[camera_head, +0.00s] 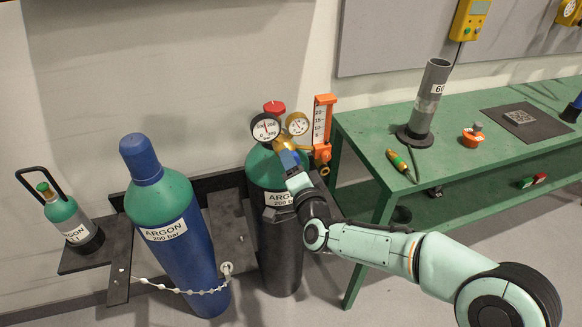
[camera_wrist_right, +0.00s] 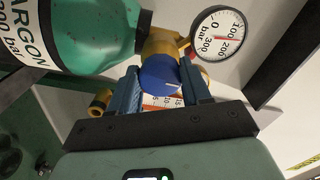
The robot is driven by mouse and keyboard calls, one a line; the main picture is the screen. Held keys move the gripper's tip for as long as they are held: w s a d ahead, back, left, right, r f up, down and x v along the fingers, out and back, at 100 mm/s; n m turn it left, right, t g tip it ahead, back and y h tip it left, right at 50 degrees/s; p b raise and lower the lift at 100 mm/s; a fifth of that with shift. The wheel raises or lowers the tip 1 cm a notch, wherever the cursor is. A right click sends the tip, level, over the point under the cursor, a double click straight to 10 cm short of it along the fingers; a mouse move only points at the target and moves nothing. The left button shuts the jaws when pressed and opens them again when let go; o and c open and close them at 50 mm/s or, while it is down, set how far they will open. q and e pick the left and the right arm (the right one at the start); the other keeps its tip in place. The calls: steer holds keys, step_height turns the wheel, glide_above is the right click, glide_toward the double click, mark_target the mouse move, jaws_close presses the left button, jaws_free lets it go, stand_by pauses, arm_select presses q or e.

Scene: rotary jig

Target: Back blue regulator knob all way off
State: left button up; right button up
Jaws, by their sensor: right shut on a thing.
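The blue regulator knob (camera_wrist_right: 160,74) sits on the brass regulator (camera_wrist_right: 162,43) and has a white mark on its face. My right gripper (camera_wrist_right: 161,82) is shut on the knob, one blue finger on each side of it in the right wrist view. In the head view, the right gripper reaches the front of the regulator on the green-topped argon cylinder (camera_head: 263,169). There the gripper largely hides the knob. My left gripper is in neither view.
Two gauges (camera_head: 266,127) and an orange flowmeter (camera_head: 323,118) stand close to the gripper. A chained blue argon cylinder (camera_head: 185,250) and a small cylinder (camera_head: 66,215) are at left. A green bench (camera_head: 450,165) with a grey tube (camera_head: 430,98) is at right.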

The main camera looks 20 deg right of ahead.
steer(key=shift+n, duration=0.4)
steer(key=o, duration=1.1)
steer(key=shift+c, duration=0.2)
steer(key=s, duration=1.3)
steer(key=shift+s+d, duration=0.2)
steer(key=shift+d, duration=0.1)
